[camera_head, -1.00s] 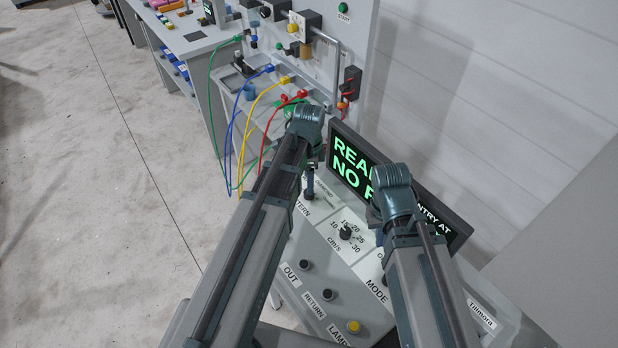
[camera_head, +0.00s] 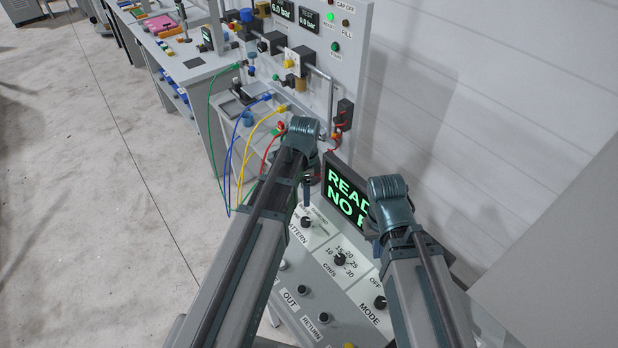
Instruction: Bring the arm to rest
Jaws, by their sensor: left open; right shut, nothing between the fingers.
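My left arm reaches up from the lower left. Its gripper (camera_head: 307,190) is small and dark under the wrist, over the upper left of the sloped control panel (camera_head: 335,318), near the PATTERN knob (camera_head: 306,222). It is open, with no object seen in it; the wrist hides part of it. My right arm stands in front of the display. Its gripper (camera_head: 371,226) is mostly hidden behind its own wrist, just left of it, and is shut with nothing seen in it. Whether either gripper touches anything is hard to tell.
The display (camera_head: 345,193), with green text, stands behind the panel, partly covered by my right wrist. A speed knob (camera_head: 340,259) and a MODE knob (camera_head: 380,302) stick up between the arms. Coloured hoses (camera_head: 232,165) hang at the back. Open floor (camera_head: 90,220) lies left.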

